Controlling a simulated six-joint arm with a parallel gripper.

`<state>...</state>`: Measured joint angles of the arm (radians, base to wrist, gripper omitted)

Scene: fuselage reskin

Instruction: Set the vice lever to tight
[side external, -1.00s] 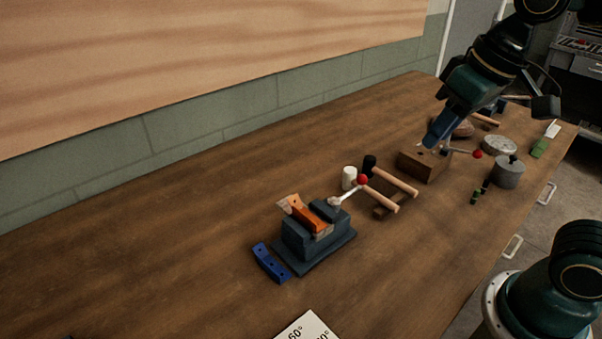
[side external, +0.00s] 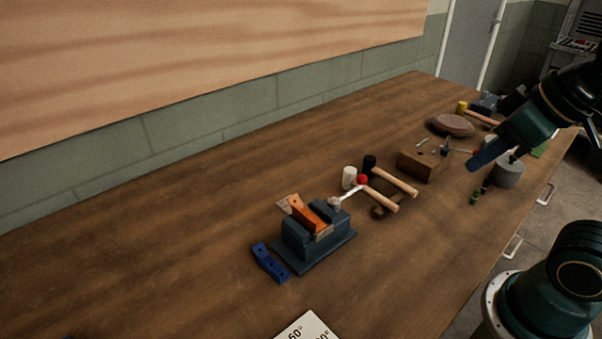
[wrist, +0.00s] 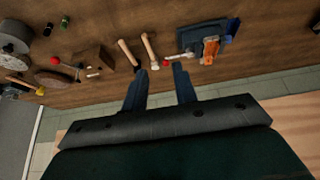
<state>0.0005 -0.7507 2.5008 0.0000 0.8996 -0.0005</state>
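The blue-grey vice (side external: 318,248) stands on the bench with an orange block and a thin plate between its jaws; it also shows in the wrist view (wrist: 192,40). Its pale lever (side external: 347,192) slants up to the right and ends in a red knob (side external: 362,180). In the wrist view the lever (wrist: 178,57) points left from the vice, with the red knob (wrist: 166,63) between my fingertips in the picture, beyond them. My gripper (wrist: 161,67) is open and empty. In the side view my gripper (side external: 478,160) is well right of the vice, above the bench.
Two mallets (side external: 395,181) lie just right of the lever. A wooden block (side external: 418,165), a round grey weight (side external: 509,172) and a brown oval object (side external: 452,124) are farther right. A blue bar (side external: 270,262) lies left of the vice. The bench's left part is clear.

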